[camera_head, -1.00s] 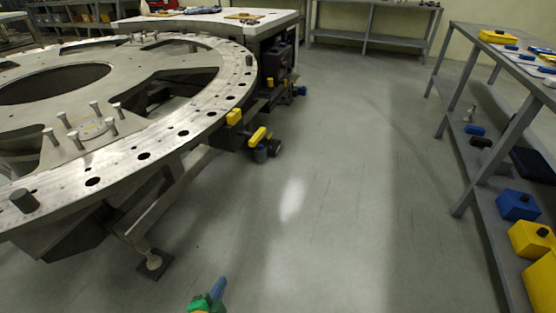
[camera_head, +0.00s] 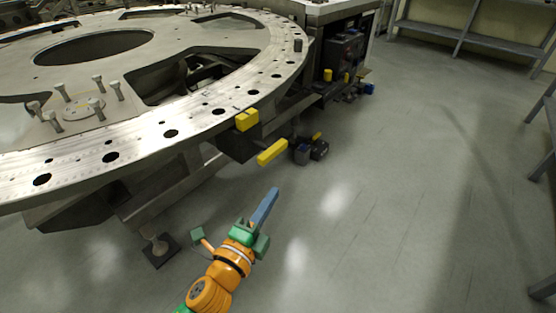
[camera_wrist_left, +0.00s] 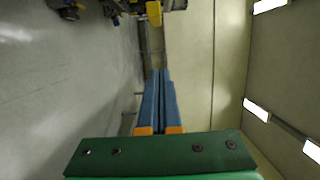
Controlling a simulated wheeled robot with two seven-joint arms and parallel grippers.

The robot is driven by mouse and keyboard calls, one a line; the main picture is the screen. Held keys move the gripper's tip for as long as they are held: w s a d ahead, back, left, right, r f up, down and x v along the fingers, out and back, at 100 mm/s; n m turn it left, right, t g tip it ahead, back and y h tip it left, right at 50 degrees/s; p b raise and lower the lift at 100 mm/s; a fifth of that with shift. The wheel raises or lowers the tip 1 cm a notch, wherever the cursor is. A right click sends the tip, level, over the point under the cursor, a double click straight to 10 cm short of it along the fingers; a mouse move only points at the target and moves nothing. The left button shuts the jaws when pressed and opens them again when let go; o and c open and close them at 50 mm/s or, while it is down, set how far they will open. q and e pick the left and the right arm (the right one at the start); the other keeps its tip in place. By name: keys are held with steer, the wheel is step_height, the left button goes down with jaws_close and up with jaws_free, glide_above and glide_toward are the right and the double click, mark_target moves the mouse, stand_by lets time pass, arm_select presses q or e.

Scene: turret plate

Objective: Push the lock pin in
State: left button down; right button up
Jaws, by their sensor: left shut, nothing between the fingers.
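The round metal turret plate (camera_head: 120,155) fills the upper left of the head view, with holes along its rim. A yellow block (camera_head: 247,119) sits at the rim's near right edge. A yellow bar (camera_head: 272,152) sticks out just below it; I cannot tell for certain which part is the lock pin. My left gripper (camera_head: 274,191) is shut and empty, its blue fingers pointing up toward the yellow bar, apart from it. In the left wrist view the closed fingers (camera_wrist_left: 160,72) show, with a yellow part (camera_wrist_left: 154,13) at the top edge. My right gripper is not in view.
Several upright bolts (camera_head: 98,104) stand on the plate. A support foot (camera_head: 160,249) stands on the floor. The floor at right is clear up to grey shelving.

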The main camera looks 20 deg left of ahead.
mark_target(260, 162)
arm_select(q)
steer(key=w+a, duration=0.2)
steer(key=w, duration=0.9)
steer(key=shift+w+a+p, duration=0.25)
steer(key=shift+a+p, duration=0.05)
steer(key=shift+a, duration=0.05)
steer(key=shift+f, duration=0.1)
steer(key=shift+w+a, duration=0.35)
steer(key=shift+a, duration=0.55)
steer(key=shift+w+a, duration=0.3)
steer(key=shift+a, duration=0.6)
steer(key=shift+d, duration=0.1)
